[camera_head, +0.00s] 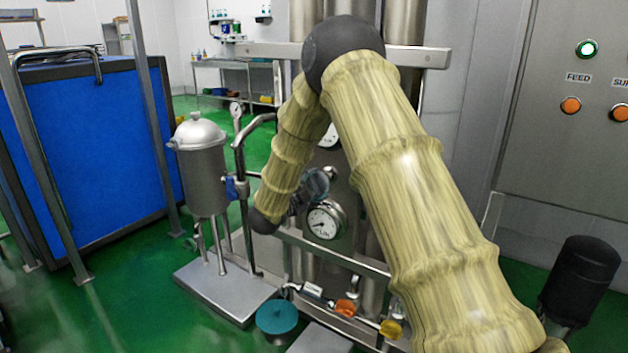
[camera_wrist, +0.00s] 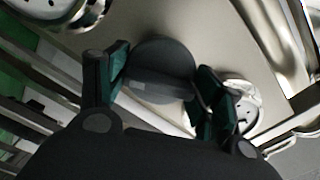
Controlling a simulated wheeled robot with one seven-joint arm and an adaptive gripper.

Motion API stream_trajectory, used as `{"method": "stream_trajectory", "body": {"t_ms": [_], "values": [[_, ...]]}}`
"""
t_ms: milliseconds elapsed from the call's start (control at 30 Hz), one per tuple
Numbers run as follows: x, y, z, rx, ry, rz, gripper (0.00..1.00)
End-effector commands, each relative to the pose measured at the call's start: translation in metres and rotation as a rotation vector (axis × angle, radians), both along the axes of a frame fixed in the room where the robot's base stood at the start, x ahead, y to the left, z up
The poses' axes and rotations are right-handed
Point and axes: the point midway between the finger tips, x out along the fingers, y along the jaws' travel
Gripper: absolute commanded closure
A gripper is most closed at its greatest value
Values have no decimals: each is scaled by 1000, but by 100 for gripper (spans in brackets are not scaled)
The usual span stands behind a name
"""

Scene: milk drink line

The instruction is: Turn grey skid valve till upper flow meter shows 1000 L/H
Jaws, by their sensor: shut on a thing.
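The grey skid valve (camera_wrist: 160,62) is a round knob with a raised bar across it. In the wrist view it sits between my gripper's green-padded fingers (camera_wrist: 160,88), which are closed on it. In the head view my gripper (camera_head: 306,196) is at the skid panel, and the grey valve (camera_head: 317,182) shows beside it. The upper flow meter (camera_head: 329,138) is a round white dial mostly hidden behind my arm; its reading cannot be made out. A lower dial (camera_head: 325,223) shows in full below, its figures too small to read.
A steel vessel (camera_head: 203,165) with a blue-handled valve (camera_head: 236,188) stands left of the skid. Below are a teal disc (camera_head: 278,317), an orange knob (camera_head: 346,308) and a yellow one (camera_head: 391,328). Steel rails (camera_head: 340,255) cross near my gripper. A control cabinet (camera_head: 575,170) stands right.

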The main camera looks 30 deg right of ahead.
Motion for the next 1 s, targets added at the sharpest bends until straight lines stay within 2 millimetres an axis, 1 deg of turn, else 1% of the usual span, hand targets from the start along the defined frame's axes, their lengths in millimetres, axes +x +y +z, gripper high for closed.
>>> {"method": "stream_trajectory", "body": {"t_ms": [33, 67, 300, 500, 733, 1000], "values": [[-1, 0, 4, -16, 42, 0, 57], [-1, 1, 5, -26, 66, 0, 57], [-1, 1, 3, -108, 265, 1, 57], [-1, 1, 2, -163, 399, 1, 57], [-1, 0, 1, -206, 504, 0, 58], [-1, 0, -1, -227, 554, 1, 58]]}}
